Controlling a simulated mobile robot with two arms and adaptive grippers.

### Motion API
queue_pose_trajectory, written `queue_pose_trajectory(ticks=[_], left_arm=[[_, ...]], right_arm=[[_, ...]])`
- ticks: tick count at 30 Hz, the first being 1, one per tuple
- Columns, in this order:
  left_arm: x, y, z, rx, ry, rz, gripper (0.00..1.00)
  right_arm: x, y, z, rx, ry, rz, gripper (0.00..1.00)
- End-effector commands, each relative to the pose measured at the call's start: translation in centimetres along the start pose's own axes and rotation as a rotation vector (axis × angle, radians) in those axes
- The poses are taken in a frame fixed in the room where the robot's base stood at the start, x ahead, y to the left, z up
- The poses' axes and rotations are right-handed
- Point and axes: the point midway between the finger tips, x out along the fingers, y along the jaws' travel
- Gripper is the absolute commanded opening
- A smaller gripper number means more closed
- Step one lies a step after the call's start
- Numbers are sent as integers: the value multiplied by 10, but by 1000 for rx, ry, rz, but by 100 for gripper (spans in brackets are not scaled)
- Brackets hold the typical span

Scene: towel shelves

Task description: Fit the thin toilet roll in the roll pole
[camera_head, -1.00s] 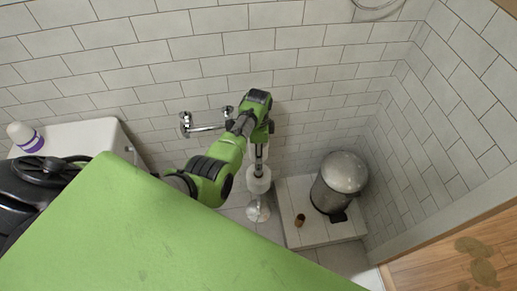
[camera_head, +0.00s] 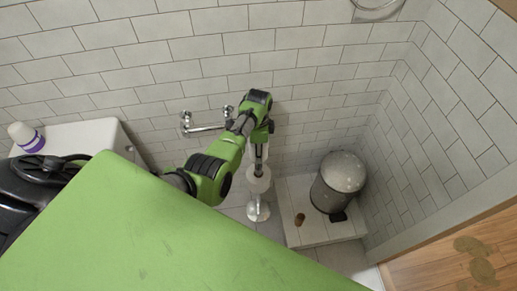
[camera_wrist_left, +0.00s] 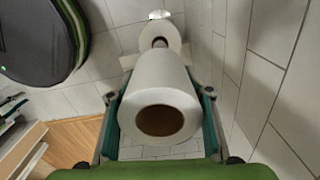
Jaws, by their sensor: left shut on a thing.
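My left gripper (camera_head: 258,165) is shut on a white toilet roll (camera_wrist_left: 160,82), with its teal fingers on either side of the roll. In the left wrist view the held roll's open brown core faces the camera. In the head view the held roll is mostly hidden by my gripper. The roll pole's round shiny base (camera_head: 258,212) stands on the floor below the gripper. Another white roll (camera_head: 258,182) is on the pole; it also shows beyond the held roll in the left wrist view (camera_wrist_left: 154,36). Whether the held roll is around the pole's top cannot be told. My right gripper is not in view.
A metal pedal bin (camera_head: 340,180) and a small brown object (camera_head: 299,219) stand on a tiled step to the right. A wall-mounted tap fixture (camera_head: 204,128) is close to my left arm. Tiled walls are behind and to the right. A purple-and-white bottle (camera_head: 28,138) is at far left.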

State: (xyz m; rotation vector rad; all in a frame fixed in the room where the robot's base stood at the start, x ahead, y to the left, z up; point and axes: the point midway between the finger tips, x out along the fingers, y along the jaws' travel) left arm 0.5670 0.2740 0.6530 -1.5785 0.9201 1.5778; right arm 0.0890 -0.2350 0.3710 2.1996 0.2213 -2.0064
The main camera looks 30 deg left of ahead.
Motion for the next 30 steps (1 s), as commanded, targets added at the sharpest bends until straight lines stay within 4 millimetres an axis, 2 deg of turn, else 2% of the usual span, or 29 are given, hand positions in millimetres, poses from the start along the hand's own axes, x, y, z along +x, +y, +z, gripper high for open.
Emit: queue_pose_trajectory(ticks=[30], left_arm=[[-1, 0, 0, 0, -1, -1, 24]], right_arm=[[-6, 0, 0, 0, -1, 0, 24]])
